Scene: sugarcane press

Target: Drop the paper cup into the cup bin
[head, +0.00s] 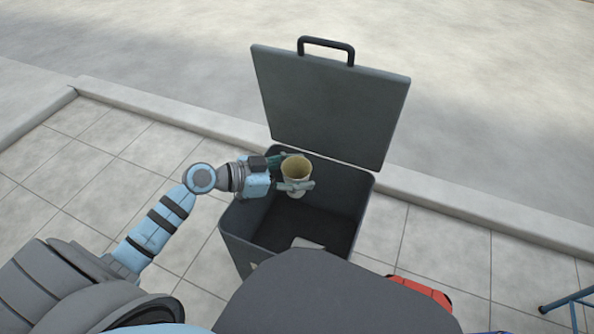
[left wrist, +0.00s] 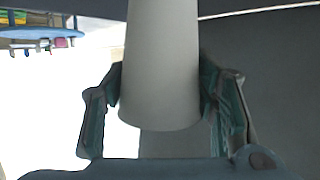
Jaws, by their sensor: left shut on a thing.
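The paper cup (head: 297,168) is pale with a tan inside, and it is upright with its mouth up in the head view. My left gripper (head: 294,178) is shut on it, with a finger on each side. The left wrist view shows the cup (left wrist: 160,70) between the two fingers of the left gripper (left wrist: 160,95). The cup bin (head: 367,203) is a dark grey box with its lid (head: 330,105) standing open behind it. The cup is over the left part of the bin's opening. My right gripper is not in view.
A small light-grey piece (head: 308,243) shows inside the bin near its front. A red object (head: 420,290) is at the bin's lower right, partly hidden. A blue frame (head: 570,301) stands at the right edge. A kerb (head: 470,207) runs behind the bin across tiled paving.

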